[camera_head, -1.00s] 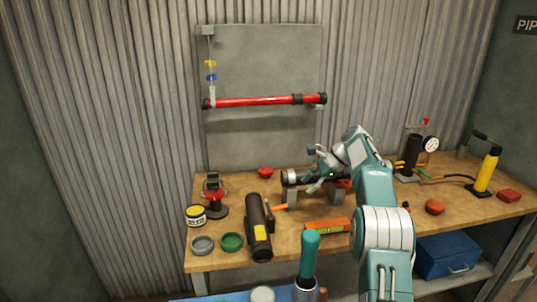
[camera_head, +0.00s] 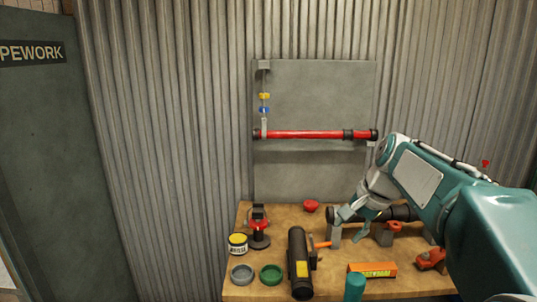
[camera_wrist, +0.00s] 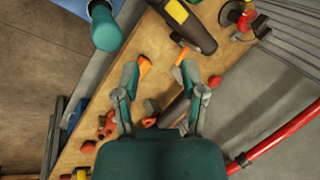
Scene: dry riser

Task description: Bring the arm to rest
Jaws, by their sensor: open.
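My arm reaches in from the right in the head view, teal and pale grey. My gripper (camera_head: 350,226) is over the bench, near the left end of a dark pipe (camera_head: 400,213) that lies across grey supports. In the wrist view my gripper (camera_wrist: 158,80) has its two fingers spread apart, with no object held between them. An orange-handled tool (camera_wrist: 181,73) and an orange box (camera_wrist: 144,66) show close beyond the fingertips. My forearm hides part of the bench's right side in the head view.
A red pipe (camera_head: 315,134) runs along the wall panel (camera_head: 318,90) behind.

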